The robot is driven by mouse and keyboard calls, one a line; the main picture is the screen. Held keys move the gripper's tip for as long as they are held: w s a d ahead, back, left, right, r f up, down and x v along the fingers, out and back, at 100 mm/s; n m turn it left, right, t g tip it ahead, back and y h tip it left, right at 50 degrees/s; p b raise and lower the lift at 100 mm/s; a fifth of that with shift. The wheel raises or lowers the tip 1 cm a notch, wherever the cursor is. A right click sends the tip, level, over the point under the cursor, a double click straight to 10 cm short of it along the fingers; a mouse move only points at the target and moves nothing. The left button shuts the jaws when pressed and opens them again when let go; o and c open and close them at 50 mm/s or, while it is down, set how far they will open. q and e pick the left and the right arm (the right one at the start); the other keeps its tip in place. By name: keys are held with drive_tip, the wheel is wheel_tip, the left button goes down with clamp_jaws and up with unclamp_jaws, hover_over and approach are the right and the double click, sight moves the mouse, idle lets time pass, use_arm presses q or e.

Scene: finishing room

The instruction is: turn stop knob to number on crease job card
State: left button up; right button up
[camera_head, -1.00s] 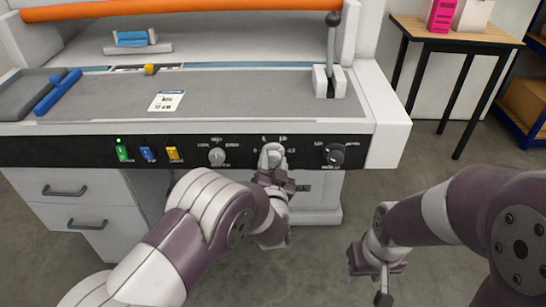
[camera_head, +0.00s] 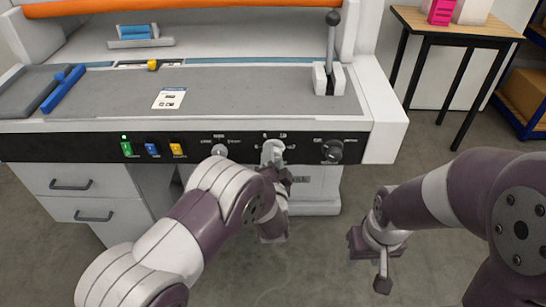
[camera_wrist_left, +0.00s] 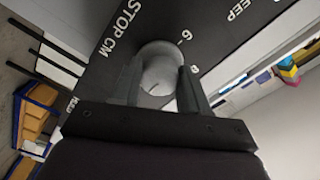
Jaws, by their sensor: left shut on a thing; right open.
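In the left wrist view the knob (camera_wrist_left: 160,68) sits between the two fingers, beside the printed words "STOP CM" and a "6"; another digit by the right finger is partly covered. The crease job card (camera_head: 169,98) lies flat on the grey bed, its print too small to read. My right gripper (camera_head: 383,270) is open and empty above the floor at right.
A grey knob (camera_head: 220,152) and a black knob (camera_head: 332,151) flank the stop knob. Green, blue and yellow switches (camera_head: 151,149) sit further left. An upright lever (camera_head: 331,50) stands on the bed's right end. A wooden table (camera_head: 455,25) stands at the back right.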

idle(0.4)
use_arm(q)
drive_tip(key=o, duration=1)
drive_tip(key=shift+o, duration=0.2)
drive_tip(key=s+p, duration=0.1)
drive_tip(key=s, duration=1.1)
drive_tip(key=shift+s, duration=0.4)
